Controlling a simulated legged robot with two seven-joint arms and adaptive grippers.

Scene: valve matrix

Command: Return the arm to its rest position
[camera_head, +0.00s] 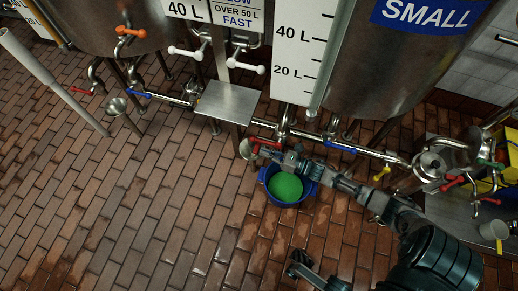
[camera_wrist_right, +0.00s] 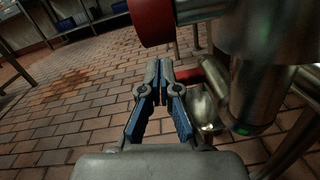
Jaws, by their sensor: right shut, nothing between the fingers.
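My right arm reaches in from the lower right in the head view. Its gripper (camera_head: 278,155) is beside a red-handled valve (camera_head: 265,142) on the pipe, above a blue bucket (camera_head: 268,176) with green content (camera_head: 285,187). In the right wrist view the right gripper (camera_wrist_right: 160,72) is shut, its fingertips together and empty. A dark jointed part of mine (camera_head: 302,264) shows at the bottom of the head view, likely the left gripper; its finger state is unclear.
Large metal tanks (camera_head: 385,65) stand behind. In the wrist view a red part (camera_wrist_right: 151,22) and a metal pipe (camera_wrist_right: 262,60) are close by. The tiled floor at left is mostly clear.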

